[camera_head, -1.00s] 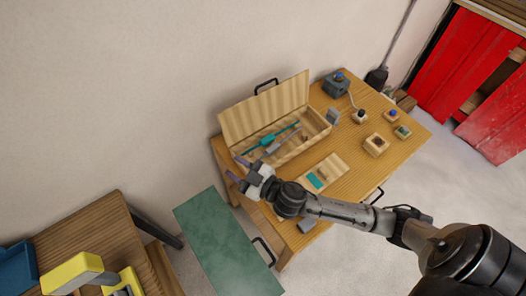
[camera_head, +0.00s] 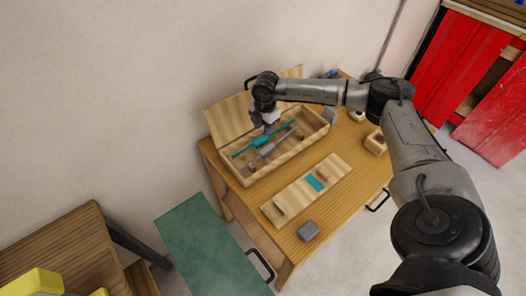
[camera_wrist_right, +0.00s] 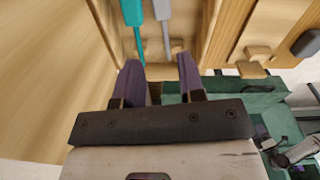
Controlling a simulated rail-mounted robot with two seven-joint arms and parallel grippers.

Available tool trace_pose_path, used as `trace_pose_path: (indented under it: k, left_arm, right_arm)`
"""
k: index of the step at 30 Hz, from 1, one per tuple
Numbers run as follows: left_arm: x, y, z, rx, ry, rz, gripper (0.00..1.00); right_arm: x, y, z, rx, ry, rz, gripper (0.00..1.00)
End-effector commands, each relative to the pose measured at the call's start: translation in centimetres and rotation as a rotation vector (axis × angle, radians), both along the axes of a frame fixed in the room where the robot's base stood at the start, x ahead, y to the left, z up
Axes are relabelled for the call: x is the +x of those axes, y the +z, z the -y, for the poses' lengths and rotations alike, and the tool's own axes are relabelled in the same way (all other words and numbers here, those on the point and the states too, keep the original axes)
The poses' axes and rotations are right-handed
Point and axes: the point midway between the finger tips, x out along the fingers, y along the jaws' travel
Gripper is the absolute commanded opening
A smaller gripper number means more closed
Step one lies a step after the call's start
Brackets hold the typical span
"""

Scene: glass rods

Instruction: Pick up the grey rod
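The grey rod (camera_head: 264,151) lies in the open wooden box (camera_head: 286,156), beside the teal rod (camera_head: 243,151). In the right wrist view the grey rod (camera_wrist_right: 166,30) runs away from me just beyond the fingertips, with the teal rod (camera_wrist_right: 137,30) to its left. My right gripper (camera_head: 267,129) is over the box. In its wrist view the two purple fingers (camera_wrist_right: 160,62) are apart with nothing between them. The arm hides part of the box lid and back in the head view. My left gripper is not in view.
The box lid (camera_head: 228,119) stands up at the back. A wooden board with a teal patch (camera_head: 307,190) lies in front of the box, with a grey block (camera_head: 308,231) near the table edge. Small wooden blocks (camera_head: 376,143) stand at the right.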

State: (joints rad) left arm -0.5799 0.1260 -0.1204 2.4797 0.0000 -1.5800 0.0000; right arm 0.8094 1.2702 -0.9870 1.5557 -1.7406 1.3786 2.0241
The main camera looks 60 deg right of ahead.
Motion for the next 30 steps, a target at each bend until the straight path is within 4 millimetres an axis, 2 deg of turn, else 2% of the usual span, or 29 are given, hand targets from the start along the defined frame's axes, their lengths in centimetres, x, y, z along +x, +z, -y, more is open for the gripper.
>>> trace_pose_path:
  k: [2,5,15,26,30]
  left_arm:
    - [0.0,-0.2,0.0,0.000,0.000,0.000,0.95]
    - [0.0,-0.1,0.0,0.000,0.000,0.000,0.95]
    - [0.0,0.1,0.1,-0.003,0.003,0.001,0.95]
    - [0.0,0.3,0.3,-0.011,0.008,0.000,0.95]
    - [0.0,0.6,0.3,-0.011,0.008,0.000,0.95]
  right_arm:
    - [-0.4,-0.1,1.2,-0.032,-0.029,-0.021,0.36]
    - [-0.6,-1.1,1.6,-0.045,-0.044,-0.033,0.36]
    - [-0.6,-6.6,1.6,-0.044,-0.042,-0.032,0.36]
    - [-0.6,-8.8,1.4,-0.042,-0.040,-0.031,0.36]
    - [-0.7,-10.7,1.2,-0.042,-0.040,-0.032,0.36]
